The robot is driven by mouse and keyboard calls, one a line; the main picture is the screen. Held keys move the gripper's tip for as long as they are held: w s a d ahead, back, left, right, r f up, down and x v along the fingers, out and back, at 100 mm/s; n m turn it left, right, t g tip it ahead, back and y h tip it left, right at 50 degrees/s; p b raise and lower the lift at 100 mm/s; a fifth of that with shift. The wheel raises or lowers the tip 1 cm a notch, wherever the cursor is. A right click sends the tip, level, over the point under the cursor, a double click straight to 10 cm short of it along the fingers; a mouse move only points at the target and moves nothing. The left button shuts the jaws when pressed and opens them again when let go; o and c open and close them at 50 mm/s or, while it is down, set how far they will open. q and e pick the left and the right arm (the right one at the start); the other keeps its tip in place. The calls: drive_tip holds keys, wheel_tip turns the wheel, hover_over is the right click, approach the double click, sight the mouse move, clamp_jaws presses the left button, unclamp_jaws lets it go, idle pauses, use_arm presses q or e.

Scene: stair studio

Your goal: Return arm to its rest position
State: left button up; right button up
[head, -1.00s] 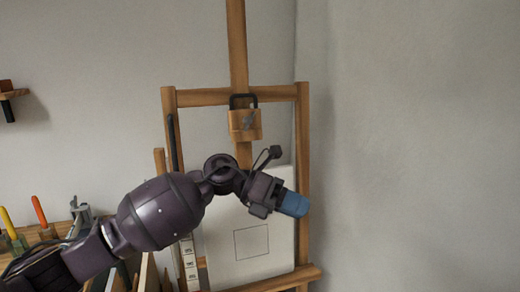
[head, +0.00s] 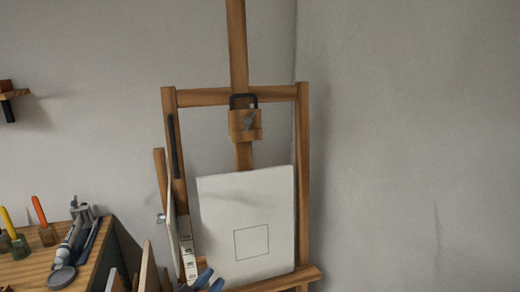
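Only the blue fingertips of my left gripper (head: 209,281) show, at the bottom edge of the head view, in front of the easel's lower ledge. The two tips look apart with nothing seen between them; the rest of the gripper and arm is below the frame. My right gripper is not in view.
A wooden easel (head: 303,190) stands by the wall corner and holds a white canvas (head: 225,215) with a drawn square. At left, a wooden table (head: 28,272) bears paint brushes in jars and other tools. A small wall shelf (head: 14,95) is at far left.

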use_arm(q)
drive_tip(key=s+a+f+n+g+y, duration=0.3)
drive_tip(key=s+a+f+n+y, duration=0.3)
drive_tip(key=s+f, duration=0.4)
drive_tip(key=s+a+f+n+g+y, duration=0.3)
drive_tip(key=s+a+f+n+y, duration=0.2)
drive_tip(key=s+a+f+n, duration=0.4)
wheel_tip(320, 180, down, 2)
drive_tip(key=shift+s+a+f+y, duration=0.1)
drive_tip(key=shift+s+a+y, duration=0.3)
drive_tip(key=shift+s+a, duration=0.65)
drive_tip(key=shift+s+d, duration=0.15)
